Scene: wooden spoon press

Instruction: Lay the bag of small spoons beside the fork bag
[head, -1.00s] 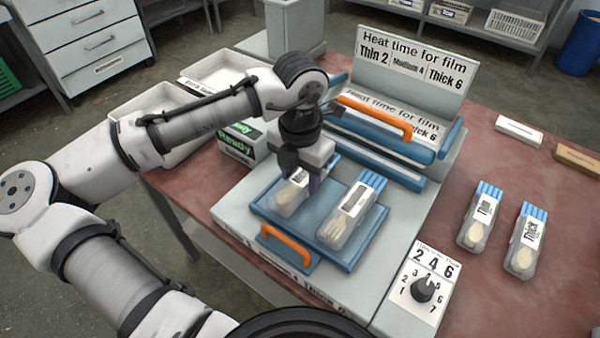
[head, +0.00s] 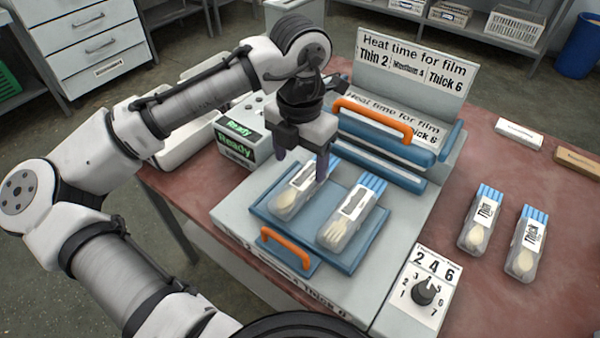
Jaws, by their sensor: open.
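The fork bag (head: 345,222), clear with a blue top and white label, lies on the right part of the blue tray (head: 352,262). A similar bag with a pale spoon head at its lower end, apparently the small-spoon bag (head: 286,203), lies beside it on the left, roughly parallel. Both lie flat with their blue ends toward the back. My gripper (head: 301,168) is open and empty above the upper end of the spoon bag. One finger partly covers that end.
An orange-handled blue press bar (head: 375,118) stands behind the tray. Two more bags, left (head: 478,222) and right (head: 525,246), lie on the red table. A dial panel (head: 420,290) is at front right. The "Ready" box (head: 238,140) stands left of the press.

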